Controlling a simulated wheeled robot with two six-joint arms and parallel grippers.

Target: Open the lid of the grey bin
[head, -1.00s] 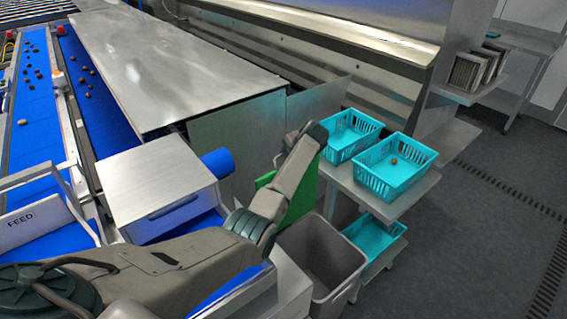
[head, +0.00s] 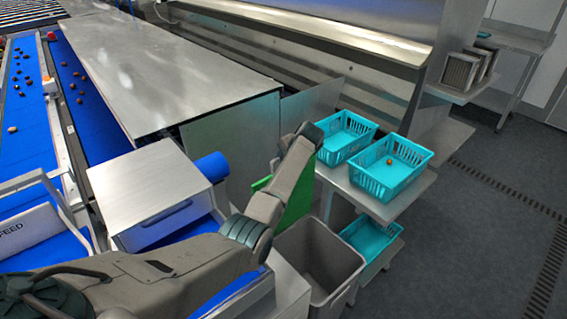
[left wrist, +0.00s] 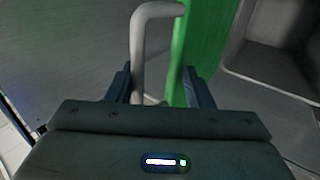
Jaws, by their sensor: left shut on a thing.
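The grey bin (head: 346,266) stands at the lower middle of the head view, and its inside is visible from above. A green panel (head: 298,204), apparently its lid, stands steeply upright on the bin's far left side, partly hidden by my left arm. In the left wrist view the green panel (left wrist: 195,40) runs beside a pale grey bar handle (left wrist: 140,45), and the bin (left wrist: 265,85) is at the right. My left gripper (left wrist: 158,82) is shut on the handle, with a finger on either side. The head view hides its fingers. My right gripper is out of view.
Two turquoise baskets (head: 347,151) (head: 410,183) stand on a shelf right of the bin; the nearer holds a date (head: 389,161). Another turquoise basket (head: 368,243) is lower down. A metal box (head: 150,185) and blue belts lie left. The floor (head: 460,250) at right is clear.

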